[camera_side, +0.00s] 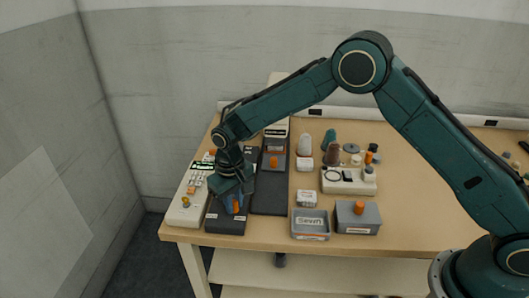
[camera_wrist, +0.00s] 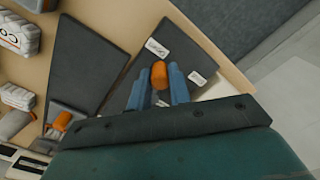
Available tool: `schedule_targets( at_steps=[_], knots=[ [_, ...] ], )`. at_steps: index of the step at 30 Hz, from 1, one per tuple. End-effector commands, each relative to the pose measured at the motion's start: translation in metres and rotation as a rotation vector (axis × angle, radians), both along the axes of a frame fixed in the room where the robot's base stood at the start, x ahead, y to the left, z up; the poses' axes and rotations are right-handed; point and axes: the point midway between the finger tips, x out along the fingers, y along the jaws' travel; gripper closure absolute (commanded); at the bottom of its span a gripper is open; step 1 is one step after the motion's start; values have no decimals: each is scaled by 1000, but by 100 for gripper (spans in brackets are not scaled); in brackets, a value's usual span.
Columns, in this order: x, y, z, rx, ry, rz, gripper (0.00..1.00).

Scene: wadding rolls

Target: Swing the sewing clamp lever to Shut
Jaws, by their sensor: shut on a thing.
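My gripper (camera_side: 236,205) is low over the front of a dark board (camera_side: 224,224) at the left of the bench. Its two blue fingers (camera_wrist: 159,90) are closed on an orange lever grip (camera_wrist: 159,74), which also shows between them in the side view (camera_side: 236,208). The grip stands near the board's end, between a white label (camera_wrist: 157,48) and a second white label (camera_wrist: 197,78). The label words are too small to read. My wrist and gripper hide the lever's base and the rest of the clamp.
A second dark board (camera_side: 270,195) lies close on the right, with another orange grip (camera_side: 273,162) at its far part. A long pale box (camera_side: 186,206) stands close on the left. A grey tray (camera_side: 311,225) and grey box (camera_side: 358,219) stand front right.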

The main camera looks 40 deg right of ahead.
Motion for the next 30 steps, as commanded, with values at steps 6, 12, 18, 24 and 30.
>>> schedule_targets(
  at_steps=[6,12,18,24,30],
  knots=[
    [4,8,0,0,-1,-154,100],
    [10,16,0,0,-2,-335,100],
    [18,23,0,1,-3,-525,100],
    [26,28,1,1,-3,-704,100],
    [33,31,1,1,-3,-841,100]
  ],
)
